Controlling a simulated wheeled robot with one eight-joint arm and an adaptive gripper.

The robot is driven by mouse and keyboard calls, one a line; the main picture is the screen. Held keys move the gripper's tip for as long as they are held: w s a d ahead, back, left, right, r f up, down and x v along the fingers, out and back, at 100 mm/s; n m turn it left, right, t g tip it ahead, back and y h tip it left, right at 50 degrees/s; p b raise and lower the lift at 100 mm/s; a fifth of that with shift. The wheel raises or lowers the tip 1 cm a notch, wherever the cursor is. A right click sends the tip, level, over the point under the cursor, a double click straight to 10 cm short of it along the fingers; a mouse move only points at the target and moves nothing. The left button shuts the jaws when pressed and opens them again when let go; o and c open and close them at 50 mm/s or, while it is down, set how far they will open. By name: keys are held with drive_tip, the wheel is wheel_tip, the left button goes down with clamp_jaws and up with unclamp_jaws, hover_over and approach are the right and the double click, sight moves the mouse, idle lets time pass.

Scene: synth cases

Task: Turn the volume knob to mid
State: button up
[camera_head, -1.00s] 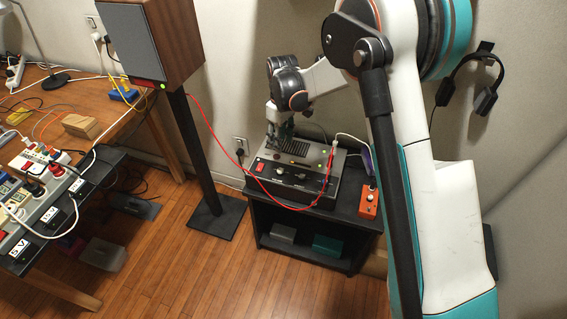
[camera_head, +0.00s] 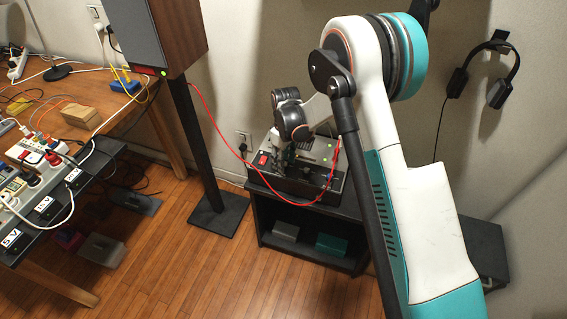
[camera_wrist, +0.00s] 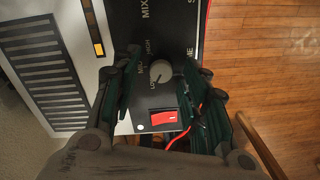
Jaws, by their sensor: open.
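The volume knob (camera_wrist: 159,73) is a small grey round knob on the black panel of a grey and black box (camera_wrist: 120,25). Its pale pointer mark appears aimed down-left, near the lettering "LO"; "MID" and "HIGH" are printed farther around it. My gripper (camera_wrist: 166,68) is open in the wrist view, with one dark green-black finger on each side of the knob. I cannot tell whether either finger touches it. In the head view the box (camera_head: 322,150) stands on a black stand, and my wrist hides the knob.
A red rocker switch (camera_wrist: 164,117) sits close below the knob, between the fingers. A red cable (camera_head: 225,140) hangs from the speaker (camera_head: 178,35) side and crosses the box's front. The black stand (camera_head: 262,208) has a lower shelf. Headphones (camera_head: 497,92) hang on the wall.

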drive_tip(key=shift+f, duration=0.25)
clamp_jaws()
drive_tip(key=shift+m, duration=0.4)
drive_tip(key=m, duration=0.5)
drive_tip(key=shift+d, duration=0.1)
drive_tip(key=m, duration=0.6)
idle(0.4)
